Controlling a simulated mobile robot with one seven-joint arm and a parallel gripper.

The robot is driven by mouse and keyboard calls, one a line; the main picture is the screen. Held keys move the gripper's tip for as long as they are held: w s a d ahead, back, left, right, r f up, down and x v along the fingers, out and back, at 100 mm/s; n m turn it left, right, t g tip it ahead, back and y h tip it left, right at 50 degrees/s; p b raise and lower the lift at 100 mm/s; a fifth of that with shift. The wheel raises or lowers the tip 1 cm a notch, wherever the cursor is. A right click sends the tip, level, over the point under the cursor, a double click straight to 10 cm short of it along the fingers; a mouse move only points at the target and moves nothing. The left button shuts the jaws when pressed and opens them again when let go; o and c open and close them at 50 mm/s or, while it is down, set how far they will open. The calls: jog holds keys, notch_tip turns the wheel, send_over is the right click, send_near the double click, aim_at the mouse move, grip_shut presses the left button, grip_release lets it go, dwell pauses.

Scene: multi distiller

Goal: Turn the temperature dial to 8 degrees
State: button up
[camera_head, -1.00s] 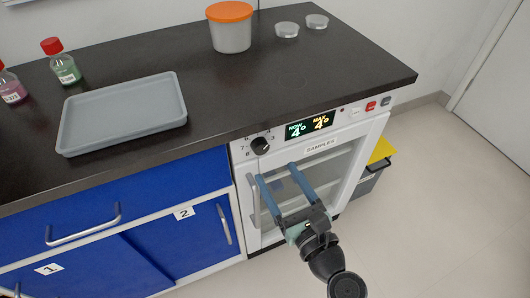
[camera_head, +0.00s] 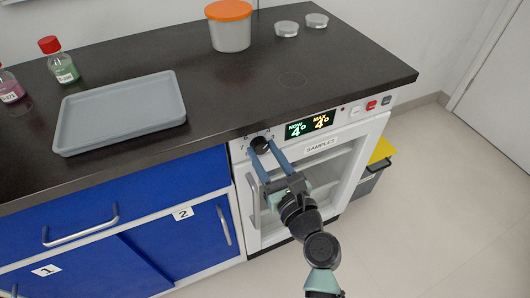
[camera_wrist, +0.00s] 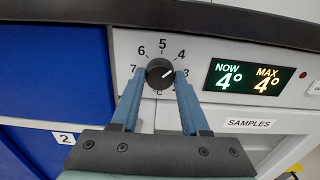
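The temperature dial (camera_head: 261,144) is a round black knob on the white front panel of the sample unit. In the wrist view the dial (camera_wrist: 160,73) has a white mark pointing to the upper right, toward the 4. The numbers 7, 6, 5, 4 and 3 show around it; the lower ones are mostly hidden. My gripper (camera_head: 262,148) has its two blue fingers on either side of the dial. In the wrist view the gripper (camera_wrist: 160,77) has its fingertips close to the knob's left and right edges; I cannot tell whether they touch. The display (camera_wrist: 248,78) reads NOW 4°, MAX 4°.
The dark worktop (camera_head: 330,60) overhangs just above the panel. It holds a grey tray (camera_head: 120,113), bottles and an orange-lidded tub (camera_head: 230,25). A door handle (camera_head: 252,200) is below the dial. Red and grey buttons (camera_head: 371,105) are to the right.

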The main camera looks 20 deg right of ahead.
grip_shut()
